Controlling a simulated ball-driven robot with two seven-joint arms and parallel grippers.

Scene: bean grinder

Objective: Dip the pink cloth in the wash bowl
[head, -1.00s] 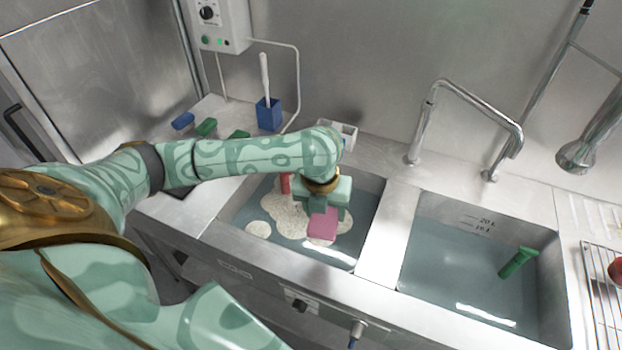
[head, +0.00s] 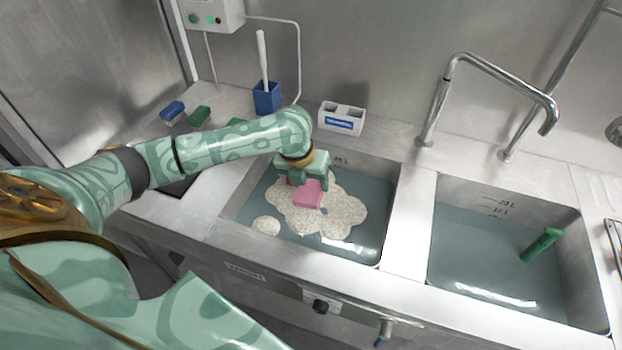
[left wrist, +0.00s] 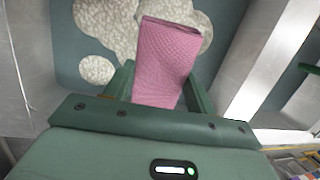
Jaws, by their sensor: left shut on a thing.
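My left gripper (head: 306,182) is shut on the pink cloth (head: 309,194), a folded rectangular pad. The cloth also shows between the fingers in the left wrist view (left wrist: 165,62). The gripper points down inside the left sink basin, the wash bowl (head: 246,190), over pale suds (head: 340,214) on grey-blue water (head: 378,200). I cannot tell whether the cloth's lower edge touches the water. The gripper hides part of the basin's back. My right gripper is not in view.
A second water-filled basin (head: 480,255) at the right holds a green object (head: 541,244). A metal divider (head: 411,225) separates the basins. A tall faucet (head: 500,70) stands behind. A white holder (head: 341,118) and a blue cup (head: 267,98) with a white-handled brush stand at the back.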

